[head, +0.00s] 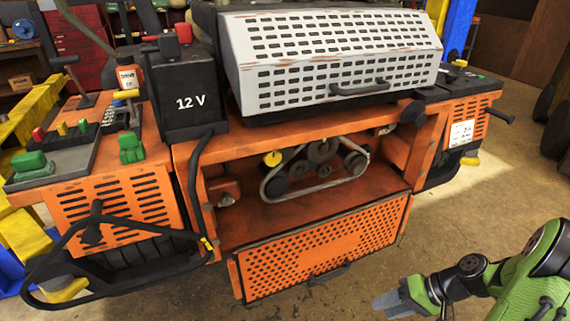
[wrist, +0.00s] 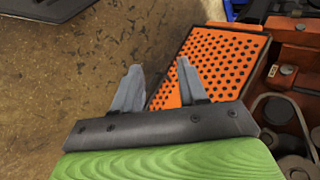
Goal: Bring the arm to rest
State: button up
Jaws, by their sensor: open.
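My green arm comes in at the lower right of the head view. My gripper (head: 392,303) is low over the concrete floor, to the right of the mower's lowered orange perforated panel (head: 322,260). In the wrist view my gripper (wrist: 158,88) shows two grey fingers spread apart with nothing between them. The orange panel (wrist: 212,60) appears beyond the fingers there, and I cannot tell the exact gap. The orange mower (head: 180,165) fills the middle of the head view.
A belt with pulleys (head: 315,165) shows in the mower's open bay. A black 12 V box (head: 188,100) and a white slotted hood (head: 335,50) sit on top. A black looped bar (head: 115,225) juts out at left. Concrete floor (head: 480,200) is clear at right.

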jog(key=s+a+r+n+t+h, duration=0.15)
jog(key=s+a+r+h, duration=0.35)
jog(key=r, duration=0.6)
jog(key=s+a+r+n+t+h, duration=0.1)
jog(key=s+a+r+t+h, duration=0.15)
jog(key=s+a+r, duration=0.65)
notch_tip(320, 180, up, 19)
jog(key=w+d+p, duration=0.1)
jog(key=d+p, duration=0.1)
jog(key=p, duration=1.5)
jog(key=shift+d+f+h+p, duration=0.15)
jog(key=shift+h+p, duration=0.2)
jog(key=shift+h, duration=0.1)
jog(key=shift+d, duration=0.1)
